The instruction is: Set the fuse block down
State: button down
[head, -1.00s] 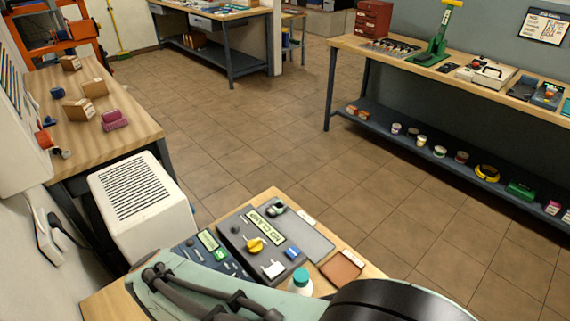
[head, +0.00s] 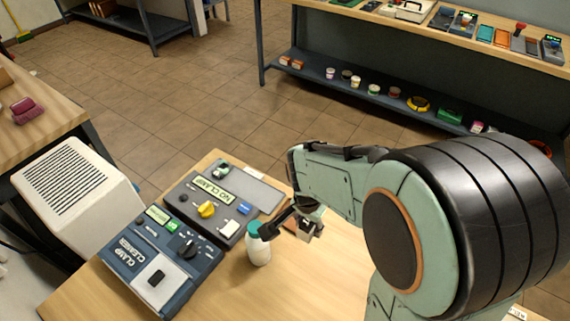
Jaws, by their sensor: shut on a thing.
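In the head view my gripper (head: 303,226) is above the near bench (head: 280,290), just right of a white bottle (head: 259,253) with a teal cap. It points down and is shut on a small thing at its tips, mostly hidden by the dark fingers. I take this for the fuse block, but its shape is not clear. One dark part of the gripper overlaps the bottle cap in the picture; I cannot tell whether they touch. A brown mat shows only in part behind the gripper.
Left of the bottle lie a blue clamp cleaner panel (head: 162,262) and a dark panel (head: 183,191) with a yellow knob (head: 207,209). A grey plate (head: 257,188) lies behind. The bench front is bare. A white vented box (head: 75,190) stands left.

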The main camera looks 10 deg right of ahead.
aim_at(304, 262)
notch_tip(304, 262, down, 16)
jog(key=shift+r, duration=0.1)
dwell(0.4)
jog(key=c, duration=0.8)
grip_release()
notch_tip(304, 262, up, 12)
jog(key=s+a, duration=0.1)
jog(key=s+r+n, duration=0.3)
jog(key=s+r, duration=0.1)
jog(key=s, duration=0.1)
jog(key=s+a+r+n+g+y, duration=0.1)
jog(key=s+r+n, duration=0.2)
jog(key=s+r, duration=0.1)
jog(key=s+a+r+n+y, duration=0.1)
jog(key=s+r+n, duration=0.3)
jog(key=s, duration=0.3)
